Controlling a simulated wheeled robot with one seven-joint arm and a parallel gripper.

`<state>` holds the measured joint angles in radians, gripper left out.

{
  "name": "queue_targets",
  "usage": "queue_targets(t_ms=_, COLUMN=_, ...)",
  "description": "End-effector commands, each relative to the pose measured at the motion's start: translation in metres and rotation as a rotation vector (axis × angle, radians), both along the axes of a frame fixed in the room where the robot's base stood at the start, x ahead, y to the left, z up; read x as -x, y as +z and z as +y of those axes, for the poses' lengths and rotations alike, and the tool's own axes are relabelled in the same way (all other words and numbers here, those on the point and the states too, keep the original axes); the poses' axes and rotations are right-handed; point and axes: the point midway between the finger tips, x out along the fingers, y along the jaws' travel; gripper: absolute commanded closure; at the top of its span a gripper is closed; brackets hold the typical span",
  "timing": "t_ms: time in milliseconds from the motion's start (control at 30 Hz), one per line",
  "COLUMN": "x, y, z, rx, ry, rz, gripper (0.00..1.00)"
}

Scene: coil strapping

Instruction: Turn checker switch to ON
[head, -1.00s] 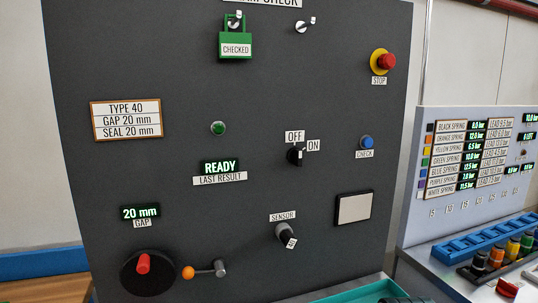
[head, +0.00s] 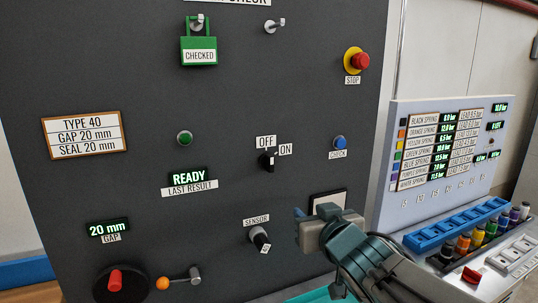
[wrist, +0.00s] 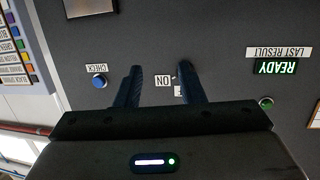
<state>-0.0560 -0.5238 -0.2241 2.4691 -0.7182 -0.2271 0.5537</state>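The checker switch (head: 267,161) is a black knob on the dark panel, with the OFF label (head: 265,142) above it and the ON label (head: 286,149) to its right. Its white mark appears to point up, toward OFF. My gripper (head: 301,212) is below and right of the switch in the head view, apart from it. In the wrist view my gripper (wrist: 160,68) shows two dark blue fingers spread apart with nothing between them. The ON label (wrist: 163,80) shows in the gap, upside down. The knob is mostly hidden behind the right finger there.
The blue CHECK button (head: 339,142) and the red STOP button (head: 361,61) are right of the switch. A green CHECKED lock (head: 198,49) hangs above. The READY display (head: 188,177) is at left.

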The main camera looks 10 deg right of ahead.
Motion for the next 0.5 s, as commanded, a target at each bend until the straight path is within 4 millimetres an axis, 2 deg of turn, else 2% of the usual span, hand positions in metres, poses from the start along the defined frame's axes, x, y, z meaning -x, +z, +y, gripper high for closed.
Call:
queue_targets(t_ms=33, x=-0.001, y=0.018, z=0.004, rx=-0.006, ry=0.034, rz=-0.05, gripper=0.65)
queue_targets(t_ms=200, x=0.001, y=0.048, z=0.015, rx=-0.023, ry=0.127, rz=-0.158, gripper=0.65)
queue_targets(t_ms=367, x=0.0, y=0.056, z=0.02, rx=-0.03, ry=0.16, rz=-0.191, gripper=0.65)
queue_targets(t_ms=500, x=-0.011, y=0.055, z=0.022, rx=-0.028, ry=0.16, rz=-0.189, gripper=0.65)
